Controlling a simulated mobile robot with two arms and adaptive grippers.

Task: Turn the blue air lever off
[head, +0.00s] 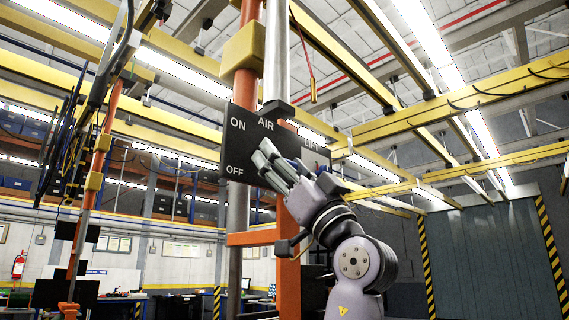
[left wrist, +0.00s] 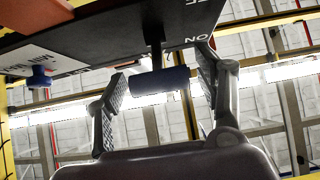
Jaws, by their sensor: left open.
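A black control panel (head: 240,150) carries the labels AIR, ON, OFF and LIFT in the head view. My left gripper (head: 268,165) is in front of it, below the AIR label, with its fingers apart. In the left wrist view, the blue air lever (left wrist: 162,82) is a dark blue bar on a black stem. It lies between the two open fingers of my left gripper (left wrist: 160,88), with a visible gap on each side. In the head view my fingers largely hide the lever. My right gripper is not in view.
A second blue knob (left wrist: 40,77) hangs near a white label at the left of the left wrist view. In the head view, an orange post (head: 288,270) stands under the panel and a grey pole (head: 277,50) rises above it. Yellow beams (head: 460,100) run overhead.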

